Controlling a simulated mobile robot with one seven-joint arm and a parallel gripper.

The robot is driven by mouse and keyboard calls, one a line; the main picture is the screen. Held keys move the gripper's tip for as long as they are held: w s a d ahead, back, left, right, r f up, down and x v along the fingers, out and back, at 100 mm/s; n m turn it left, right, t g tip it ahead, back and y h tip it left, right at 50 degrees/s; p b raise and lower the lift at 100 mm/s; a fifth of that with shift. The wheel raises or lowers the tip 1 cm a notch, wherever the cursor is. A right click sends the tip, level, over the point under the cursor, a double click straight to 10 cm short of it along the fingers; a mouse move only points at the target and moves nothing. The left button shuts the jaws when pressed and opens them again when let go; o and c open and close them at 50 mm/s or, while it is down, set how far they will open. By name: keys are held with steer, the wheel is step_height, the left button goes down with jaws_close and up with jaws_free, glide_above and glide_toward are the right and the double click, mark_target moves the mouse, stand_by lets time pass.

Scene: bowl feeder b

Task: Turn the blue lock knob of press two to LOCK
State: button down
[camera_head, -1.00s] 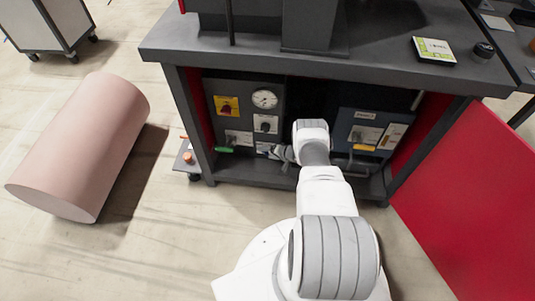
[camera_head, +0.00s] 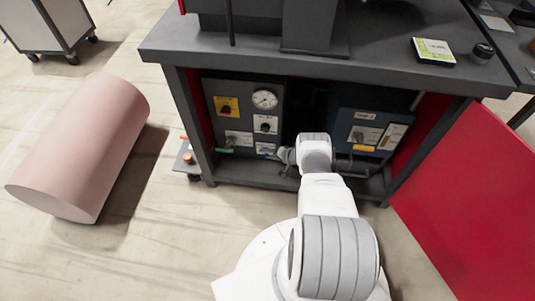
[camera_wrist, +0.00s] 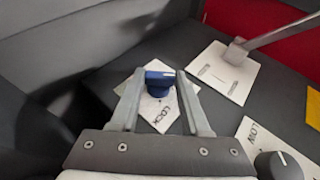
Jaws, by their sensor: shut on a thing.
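The blue lock knob (camera_wrist: 159,80) is in the middle of the wrist view, over a white label (camera_wrist: 160,106) with the word LOCK below it. My gripper (camera_wrist: 160,76) is shut on the knob, with one finger on each side of it. The knob's bar lies roughly across the gap between the fingers. In the head view my gripper (camera_head: 285,156) is low inside the open cabinet, near the left panel (camera_head: 245,92). The knob does not show clearly there.
In the wrist view a metal lever (camera_wrist: 238,52) stands at upper right and a black knob (camera_wrist: 279,165) at lower right. A right panel (camera_head: 372,118) and the red door (camera_head: 472,190) flank my arm. A pink cylinder (camera_head: 82,145) lies on the floor at left.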

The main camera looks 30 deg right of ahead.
stand_by(0.3)
steer(key=shift+c, duration=1.9)
jaws_free()
steer(key=p+v, duration=0.7)
steer(key=v, duration=1)
steer(key=shift+s+d, duration=0.15)
steer(key=shift+r, duration=0.1)
